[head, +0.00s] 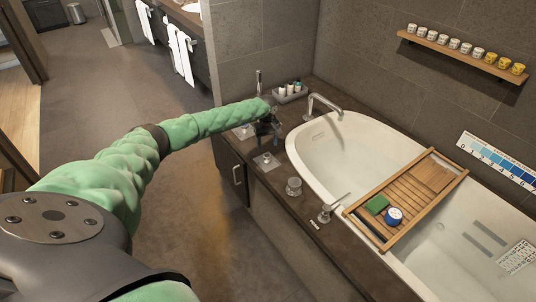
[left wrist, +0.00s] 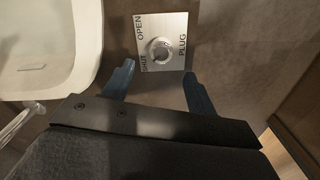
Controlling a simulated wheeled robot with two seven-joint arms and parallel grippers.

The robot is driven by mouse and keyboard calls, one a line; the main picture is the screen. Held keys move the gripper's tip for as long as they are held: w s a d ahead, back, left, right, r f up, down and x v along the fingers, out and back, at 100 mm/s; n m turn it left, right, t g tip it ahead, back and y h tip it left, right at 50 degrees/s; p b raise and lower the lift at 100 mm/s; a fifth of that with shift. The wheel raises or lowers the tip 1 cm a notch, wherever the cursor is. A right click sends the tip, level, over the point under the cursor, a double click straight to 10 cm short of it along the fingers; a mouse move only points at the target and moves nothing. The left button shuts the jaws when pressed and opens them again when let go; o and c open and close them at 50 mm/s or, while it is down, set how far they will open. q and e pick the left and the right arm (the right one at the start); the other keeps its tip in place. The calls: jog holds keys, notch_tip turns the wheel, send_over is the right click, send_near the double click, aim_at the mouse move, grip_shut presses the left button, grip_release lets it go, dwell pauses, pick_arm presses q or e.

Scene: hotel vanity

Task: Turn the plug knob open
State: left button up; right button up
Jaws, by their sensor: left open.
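The plug knob (left wrist: 161,50) is a small round metal knob on a square silver plate (left wrist: 175,22) marked OPEN, SHUT and PLUG. In the left wrist view it lies just beyond and between my two blue fingertips. My left gripper (left wrist: 158,70) is open, with a finger to each side below the knob, and nothing is between them. I cannot tell whether the fingers touch the plate. In the head view my left gripper (head: 270,123) is over the dark counter beside the tub, and its fingers are small and dark. My right gripper is not in view.
The white bathtub (head: 345,140) carries a wooden tray (head: 405,195) with a green block and a blue-and-white tin.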

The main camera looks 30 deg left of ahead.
aim_at(267, 155)
pick_arm(q)
notch_tip(267, 155, down, 6)
jog(key=shift+r+p, duration=0.15)
jog(key=shift+p, duration=0.3)
jog(key=shift+a+f, duration=0.1)
jog(key=shift+f, duration=0.6)
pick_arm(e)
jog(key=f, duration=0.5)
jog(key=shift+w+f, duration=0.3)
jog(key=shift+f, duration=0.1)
pick_arm(q)
jog(key=shift+c, duration=0.3)
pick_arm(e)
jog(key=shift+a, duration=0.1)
pick_arm(q)
jog(key=c, duration=0.9)
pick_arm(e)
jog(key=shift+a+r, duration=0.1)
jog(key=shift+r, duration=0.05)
